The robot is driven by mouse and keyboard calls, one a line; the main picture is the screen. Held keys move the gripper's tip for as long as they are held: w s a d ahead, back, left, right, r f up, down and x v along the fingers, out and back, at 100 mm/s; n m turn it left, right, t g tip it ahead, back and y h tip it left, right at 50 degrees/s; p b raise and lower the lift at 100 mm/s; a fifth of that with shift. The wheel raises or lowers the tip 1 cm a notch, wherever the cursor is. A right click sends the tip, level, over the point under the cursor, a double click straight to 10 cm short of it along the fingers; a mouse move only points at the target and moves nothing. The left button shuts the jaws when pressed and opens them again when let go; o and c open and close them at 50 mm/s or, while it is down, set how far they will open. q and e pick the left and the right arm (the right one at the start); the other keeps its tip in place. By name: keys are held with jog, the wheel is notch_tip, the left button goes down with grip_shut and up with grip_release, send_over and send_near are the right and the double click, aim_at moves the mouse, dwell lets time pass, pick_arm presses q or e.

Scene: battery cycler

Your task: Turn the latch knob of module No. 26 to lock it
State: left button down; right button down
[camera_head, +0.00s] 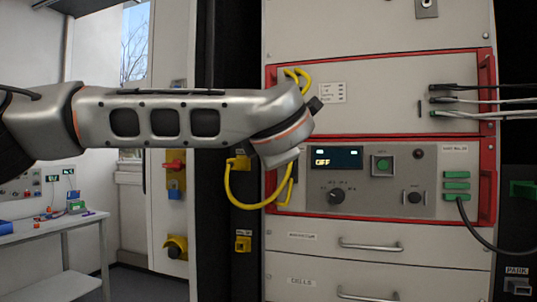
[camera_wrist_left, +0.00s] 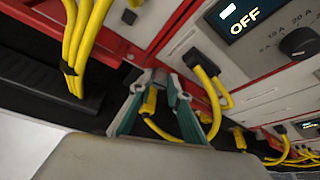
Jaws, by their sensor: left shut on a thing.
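Module No. 26 (camera_head: 375,205) is the light panel in a red frame with a dark display reading OFF, which also shows in the left wrist view (camera_wrist_left: 245,22). My left gripper (camera_wrist_left: 158,78) has its two green-and-grey fingers drawn together at the tips, beside the module's red edge. It is shut on a small grey part that appears to be the latch knob, mostly covered by the fingertips; its turn angle cannot be told. In the head view the wrist hides this spot at the module's left side. My right gripper is not in view.
Yellow cables (camera_head: 232,193) loop beside the wrist, close to the fingers. A yellow plug (camera_wrist_left: 149,100) shows between the fingers. Black and white cables (camera_head: 490,100) run off to the right. Drawers with handles (camera_head: 370,245) lie below. A workbench (camera_head: 50,230) stands at far left.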

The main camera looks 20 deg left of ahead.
pick_arm(q)
jog(key=shift+m, duration=0.5)
jog(key=shift+y, duration=0.3)
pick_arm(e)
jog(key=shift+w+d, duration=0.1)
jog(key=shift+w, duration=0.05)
pick_arm(q)
jog(key=shift+m+t, duration=0.3)
jog(key=shift+m, duration=0.1)
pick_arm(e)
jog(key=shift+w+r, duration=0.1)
pick_arm(q)
jog(key=c, duration=1.9)
grip_release()
jog(key=shift+d+f, duration=0.1)
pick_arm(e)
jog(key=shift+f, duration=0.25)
pick_arm(q)
jog(key=shift+s, duration=0.1)
jog(key=v, duration=0.8)
